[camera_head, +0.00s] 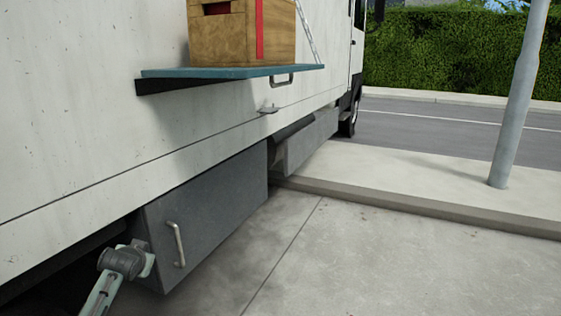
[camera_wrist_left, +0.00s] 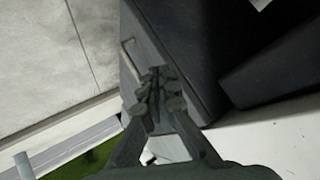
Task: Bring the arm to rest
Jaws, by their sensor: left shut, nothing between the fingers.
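My left gripper (camera_wrist_left: 155,90) shows in the wrist view, its dark fingers together with nothing between them. In the picture it lies close to a metal handle (camera_wrist_left: 130,60) on the grey box; I cannot tell whether it touches it. In the head view my left arm (camera_head: 122,262) comes in at the lower left, beside the grey side box (camera_head: 210,215) under the truck. That box has a vertical handle (camera_head: 177,245) and looks closed. The gripper fingers cannot be made out in the head view. My right gripper is in neither view.
The truck's white side (camera_head: 80,110) carries a teal shelf (camera_head: 210,73) holding a wooden crate (camera_head: 215,35). A second grey box (camera_head: 310,142) lies farther along. Bare pavement (camera_head: 370,265) is at the right, with a kerb (camera_head: 420,206) and a pole (camera_head: 515,100) beyond.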

